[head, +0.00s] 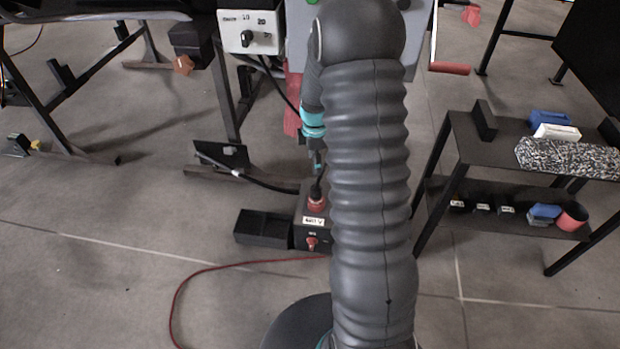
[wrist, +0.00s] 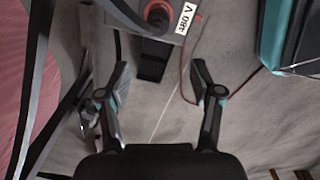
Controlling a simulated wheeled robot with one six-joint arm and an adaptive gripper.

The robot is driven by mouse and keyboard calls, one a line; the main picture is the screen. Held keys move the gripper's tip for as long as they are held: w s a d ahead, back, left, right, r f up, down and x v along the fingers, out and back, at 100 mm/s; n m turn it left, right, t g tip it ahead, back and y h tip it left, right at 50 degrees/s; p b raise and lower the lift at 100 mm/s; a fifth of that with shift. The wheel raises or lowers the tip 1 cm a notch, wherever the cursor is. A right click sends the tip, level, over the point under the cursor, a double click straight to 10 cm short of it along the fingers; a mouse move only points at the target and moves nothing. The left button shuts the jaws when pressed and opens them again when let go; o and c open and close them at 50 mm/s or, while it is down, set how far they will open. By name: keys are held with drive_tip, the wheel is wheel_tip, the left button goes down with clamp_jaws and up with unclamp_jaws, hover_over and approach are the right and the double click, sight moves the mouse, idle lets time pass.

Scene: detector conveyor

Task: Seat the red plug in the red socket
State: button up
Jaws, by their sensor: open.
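A dark box (head: 299,240) labelled 480 V stands in the middle of the head view. A red round fitting (head: 316,204) is on its top, with a dark upright body rising from it. The same orange-red ring (wrist: 158,8) with a dark centre shows at the top of the wrist view. I cannot clearly separate plug from socket there, or tell how deep the plug sits. My gripper (head: 317,160) is above the fitting, partly hidden by my arm. In the wrist view my gripper (wrist: 160,72) is open, with nothing between its fingertips.
A red cable (head: 200,272) curves over the floor. A two-level dark table (head: 462,141) with several items is at right.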

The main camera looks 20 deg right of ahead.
drive_tip(key=s+a+r+m+t, duration=0.1)
drive_tip(key=s+a+r+m, duration=0.35)
drive_tip(key=r, duration=0.55)
drive_tip(key=s+a+r+m+t, duration=0.25)
drive_tip(key=s+a+r, duration=0.3)
drive_tip(key=r, duration=0.45)
drive_tip(key=s+a+r+m, duration=0.1)
drive_tip(key=s+r+m, duration=0.1)
drive_tip(key=s, duration=0.4)
drive_tip(key=s+a+r+m+t, duration=0.1)
drive_tip(key=s+a+r+m, duration=0.1)
drive_tip(key=s, duration=0.3)
drive_tip(key=s+a+r+m, duration=0.1)
drive_tip(key=s+a+m, duration=0.1)
drive_tip(key=s, duration=0.4)
drive_tip(key=shift+s+a+r+m+t, duration=0.25)
drive_tip(key=shift+s+r+m+t, duration=0.15)
drive_tip(key=shift+m, duration=0.5)
